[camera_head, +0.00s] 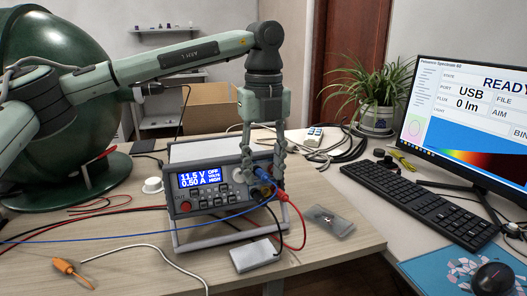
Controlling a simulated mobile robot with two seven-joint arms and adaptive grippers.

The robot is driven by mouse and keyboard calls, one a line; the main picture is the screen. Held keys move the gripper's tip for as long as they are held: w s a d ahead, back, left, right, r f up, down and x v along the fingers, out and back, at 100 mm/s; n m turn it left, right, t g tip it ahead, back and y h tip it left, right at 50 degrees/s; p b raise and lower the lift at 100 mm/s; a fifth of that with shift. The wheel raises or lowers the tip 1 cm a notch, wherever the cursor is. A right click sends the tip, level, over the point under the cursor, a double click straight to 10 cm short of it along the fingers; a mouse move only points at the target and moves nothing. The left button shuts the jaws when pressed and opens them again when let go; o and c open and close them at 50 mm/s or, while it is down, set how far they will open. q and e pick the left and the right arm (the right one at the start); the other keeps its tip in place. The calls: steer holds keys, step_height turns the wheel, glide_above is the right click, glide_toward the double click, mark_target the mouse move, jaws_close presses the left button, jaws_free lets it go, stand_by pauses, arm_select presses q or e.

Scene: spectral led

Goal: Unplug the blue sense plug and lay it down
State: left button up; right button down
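The power supply (204,206) stands on the wooden desk with a lit blue display and several plugs at the right of its front panel. My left gripper (263,176) points down at this end of the panel. Its fingers are spread, one on each side of the upper blue plug, with no clear contact visible. My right gripper is not in view.
Red, blue and black leads hang from the plugs. A white block (254,255) and a small grey tray (332,222) lie near the desk's front. An orange-handled probe (70,269) lies at front left. A keyboard (415,203) and monitor (470,105) stand at right.

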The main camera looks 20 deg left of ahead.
arm_select(q)
steer(key=shift+f, duration=0.15)
steer(key=shift+c, duration=0.5)
jaws_close()
